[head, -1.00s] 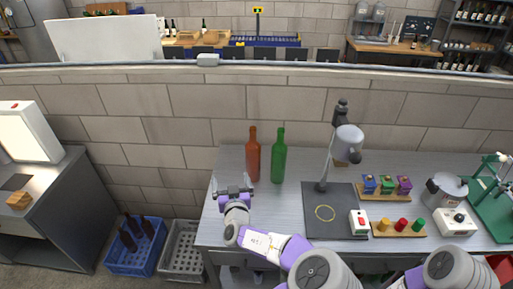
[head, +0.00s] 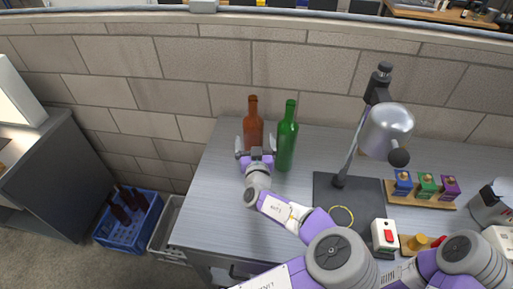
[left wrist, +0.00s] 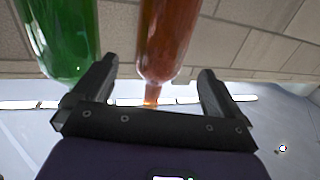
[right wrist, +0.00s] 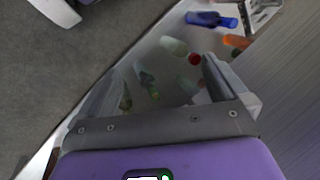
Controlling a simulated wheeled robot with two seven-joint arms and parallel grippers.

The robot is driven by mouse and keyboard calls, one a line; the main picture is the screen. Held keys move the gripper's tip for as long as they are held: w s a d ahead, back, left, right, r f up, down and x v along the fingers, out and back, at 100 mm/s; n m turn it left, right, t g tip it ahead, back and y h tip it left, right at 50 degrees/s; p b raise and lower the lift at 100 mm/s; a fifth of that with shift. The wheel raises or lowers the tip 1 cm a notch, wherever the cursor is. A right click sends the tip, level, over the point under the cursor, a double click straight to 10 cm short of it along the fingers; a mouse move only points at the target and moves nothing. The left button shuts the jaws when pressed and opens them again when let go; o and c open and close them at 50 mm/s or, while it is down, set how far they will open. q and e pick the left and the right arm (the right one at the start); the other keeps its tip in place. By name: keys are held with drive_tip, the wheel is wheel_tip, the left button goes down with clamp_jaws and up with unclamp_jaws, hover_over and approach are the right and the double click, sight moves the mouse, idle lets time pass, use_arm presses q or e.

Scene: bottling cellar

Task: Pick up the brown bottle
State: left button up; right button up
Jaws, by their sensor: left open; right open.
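The brown bottle (head: 253,122) stands upright near the back edge of the grey bench. My left gripper (head: 256,147) is open right in front of its lower part, one finger towards each side. The gripper hides the bottle's foot in the head view. My right gripper (right wrist: 160,68) is open and empty in the right wrist view; it is out of the head view.
A green bottle (head: 287,140) stands close to the right of the brown one, near my left gripper. A lamp (head: 385,130) rises over a dark mat. The bench left of the bottles is clear. A blue crate (head: 130,225) with dark bottles is on the floor.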

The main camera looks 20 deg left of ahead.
sight(254, 139)
use_arm(q)
wheel_tip(254, 139, down, 7)
drive_tip(key=b, duration=0.5)
drive_tip(key=b+x, duration=0.1)
drive_tip(key=x, duration=0.6)
drive_tip(key=shift+w+a+r+b, duration=0.2)
drive_tip(key=shift+w+b, duration=0.15)
use_arm(e)
wheel_tip(254, 139, down, 8)
drive_tip(key=shift+w+f, duration=0.2)
drive_tip(key=shift+f, duration=0.05)
use_arm(q)
drive_tip(key=shift+r, duration=0.1)
drive_tip(key=c, duration=1.4)
